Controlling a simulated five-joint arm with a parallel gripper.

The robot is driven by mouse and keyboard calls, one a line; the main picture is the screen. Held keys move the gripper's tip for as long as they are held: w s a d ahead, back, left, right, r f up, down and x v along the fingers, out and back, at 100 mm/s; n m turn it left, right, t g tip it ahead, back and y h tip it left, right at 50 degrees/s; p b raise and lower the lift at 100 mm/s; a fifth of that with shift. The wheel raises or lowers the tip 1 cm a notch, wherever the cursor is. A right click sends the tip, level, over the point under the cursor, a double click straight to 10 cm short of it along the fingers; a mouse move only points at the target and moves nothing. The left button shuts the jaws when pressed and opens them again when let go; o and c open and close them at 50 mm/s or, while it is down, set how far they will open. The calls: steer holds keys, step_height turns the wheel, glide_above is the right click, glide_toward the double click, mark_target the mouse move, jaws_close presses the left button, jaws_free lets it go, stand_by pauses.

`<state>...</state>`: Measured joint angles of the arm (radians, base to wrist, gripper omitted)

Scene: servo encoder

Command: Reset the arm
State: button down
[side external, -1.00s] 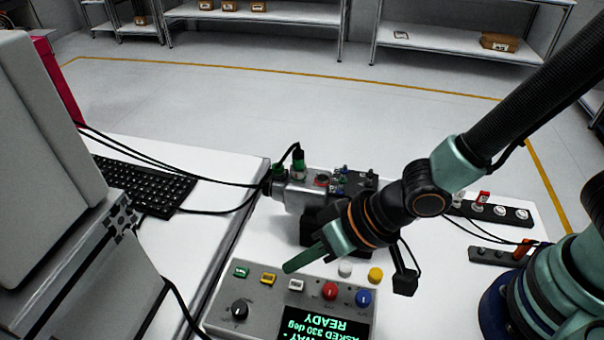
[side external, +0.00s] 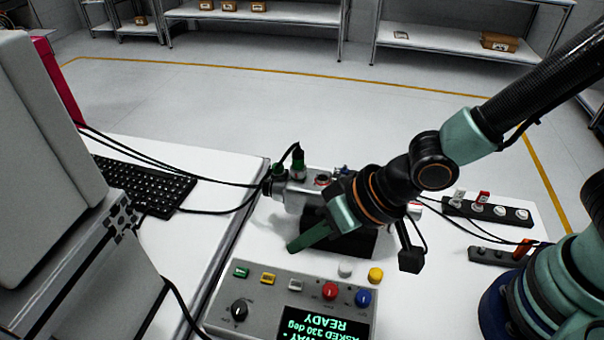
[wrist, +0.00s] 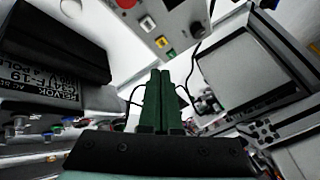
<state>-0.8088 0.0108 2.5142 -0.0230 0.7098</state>
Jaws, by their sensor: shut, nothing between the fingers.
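My gripper (side external: 297,245) is green and shut, with nothing between its fingers. In the side view its fingertips are above the table, just behind the control box (side external: 215,312), and apart from its buttons. The servo motor (side external: 297,192) stands behind my gripper, with two connectors on top; my gripper hides part of it. In the wrist view my shut fingers (wrist: 160,85) point toward the control box (wrist: 172,22), and the motor's labelled dark body (wrist: 50,85) is at the left. The control box display (side external: 313,322) shows green text including READY and 330 deg.
A power strip (side external: 500,212) with plugs lies at the right. A keyboard (side external: 145,188) and a monitor (side external: 45,150) stand at the left. Cables run from the motor across the table. Shelves (side external: 255,12) stand far behind, across open floor.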

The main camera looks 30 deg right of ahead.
steer(key=w+d+r+h, duration=0.1)
steer(key=w+d+r, duration=0.1)
steer(key=d, duration=0.3)
steer(key=w+d+r+h, duration=0.1)
steer(key=w+d+r, duration=0.1)
steer(key=d, duration=0.3)
steer(key=w+d+r+t+h, duration=0.1)
steer(key=d+r, duration=0.3)
steer(key=d, duration=0.2)
steer(key=shift+w+r+m, duration=0.2)
steer(key=shift+w+m, duration=0.2)
steer(key=s+d+r+h, duration=0.1)
steer(key=s+d+r, duration=0.1)
steer(key=d, duration=0.4)
steer(key=s+d+r+h, duration=0.1)
steer(key=s+d+r, duration=0.1)
steer(key=d, duration=0.4)
steer(key=shift+r+g, duration=0.3)
steer(key=shift+r, duration=0.15)
